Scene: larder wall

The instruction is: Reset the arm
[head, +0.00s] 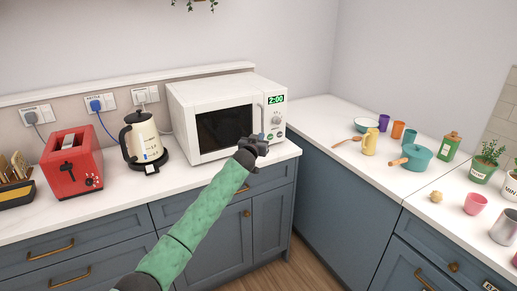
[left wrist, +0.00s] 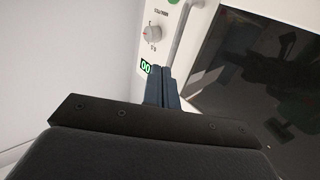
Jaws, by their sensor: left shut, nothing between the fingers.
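My left arm, in a green sleeve, reaches across the head view from the bottom towards the white microwave (head: 215,93). My left gripper (head: 261,137) is in front of the lower right of the microwave, near its control panel. In the left wrist view the gripper's fingers (left wrist: 162,88) are together with nothing between them. The microwave's control panel (left wrist: 155,35), its handle and its dark door window (left wrist: 260,60) show beyond them. The microwave door looks shut. I cannot tell whether the fingertips touch the microwave. My right gripper is not in view.
A red toaster (head: 72,163) and a cream kettle (head: 143,138) stand on the counter to the left. On the right counter are a teal pot (head: 415,157), a yellow jug (head: 370,142), cups and a potted plant (head: 486,163). Floor (head: 300,268) shows below the counter corner.

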